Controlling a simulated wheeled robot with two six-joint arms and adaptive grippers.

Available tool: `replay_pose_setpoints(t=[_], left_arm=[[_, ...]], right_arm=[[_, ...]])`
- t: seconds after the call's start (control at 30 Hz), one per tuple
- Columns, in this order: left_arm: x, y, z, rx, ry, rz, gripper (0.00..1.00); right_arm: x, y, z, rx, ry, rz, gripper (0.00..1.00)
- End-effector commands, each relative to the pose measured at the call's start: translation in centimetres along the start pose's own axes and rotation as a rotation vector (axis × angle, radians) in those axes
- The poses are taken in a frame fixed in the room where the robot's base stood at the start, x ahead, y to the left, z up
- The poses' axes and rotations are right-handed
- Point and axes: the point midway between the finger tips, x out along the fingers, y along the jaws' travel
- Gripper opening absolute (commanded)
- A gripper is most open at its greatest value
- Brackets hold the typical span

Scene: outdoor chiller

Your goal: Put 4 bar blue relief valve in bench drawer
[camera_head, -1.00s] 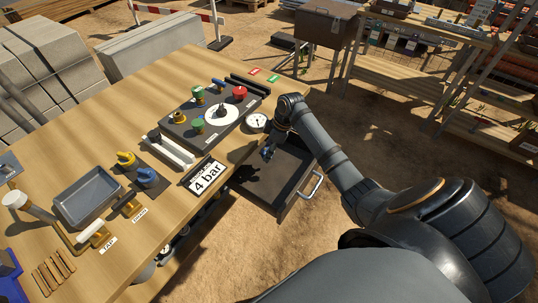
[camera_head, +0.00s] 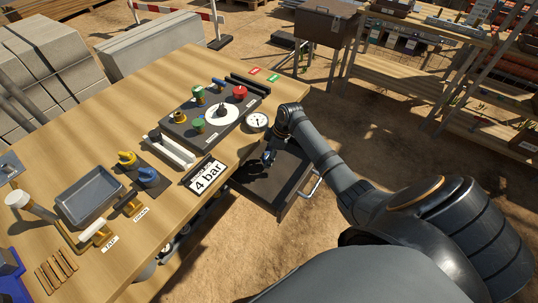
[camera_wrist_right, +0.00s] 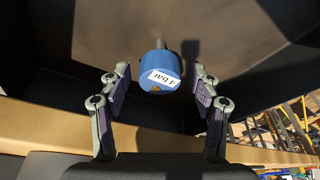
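The blue relief valve (camera_wrist_right: 162,74), labelled "4 bar", is between the fingertips of my right gripper (camera_wrist_right: 158,90) in the right wrist view. The fingers stand apart, with a gap on each side of the valve. My right gripper (camera_head: 267,159) reaches down into the open bench drawer (camera_head: 285,195) in the head view. The valve is over or on the drawer floor; I cannot tell whether it touches it. My left gripper is not in view.
The wooden bench (camera_head: 95,110) holds a "4 bar" sign (camera_head: 205,177), a dark valve block (camera_head: 180,135), a gauge (camera_head: 257,122) and a grey metal tray (camera_head: 65,205). The drawer handle (camera_head: 313,188) sticks out at the front. Shelves (camera_head: 400,75) stand at the back right.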

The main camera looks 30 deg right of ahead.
Motion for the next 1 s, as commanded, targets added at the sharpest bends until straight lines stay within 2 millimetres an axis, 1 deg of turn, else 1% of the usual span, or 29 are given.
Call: replay_pose_setpoints(t=[0.17,0.27,0.37,0.5,0.6,0.7,0.83,1.0], left_arm=[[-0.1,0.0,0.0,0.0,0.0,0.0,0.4],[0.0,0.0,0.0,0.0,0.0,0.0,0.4],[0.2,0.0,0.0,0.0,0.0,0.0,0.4],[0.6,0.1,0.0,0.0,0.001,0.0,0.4],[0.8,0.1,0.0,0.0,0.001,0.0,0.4],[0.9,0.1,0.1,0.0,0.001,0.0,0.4],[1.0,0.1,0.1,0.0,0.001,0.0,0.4],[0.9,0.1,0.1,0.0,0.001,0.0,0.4]], right_arm=[[-0.2,0.0,-0.1,0.0,0.0,0.001,0.63],[-1.2,0.1,0.0,0.0,-0.001,0.003,0.63],[-3.3,0.2,0.0,-0.002,-0.001,0.006,0.63],[-6.9,0.2,0.0,-0.002,-0.002,0.006,0.63],[-9.1,0.2,0.0,-0.001,-0.002,0.005,0.63],[-10.8,0.1,0.0,-0.001,-0.001,0.003,0.63],[-12.0,0.1,-0.1,-0.001,0.001,0.001,0.63],[-12.3,0.0,-0.1,0.001,0.0,0.0,0.63]])
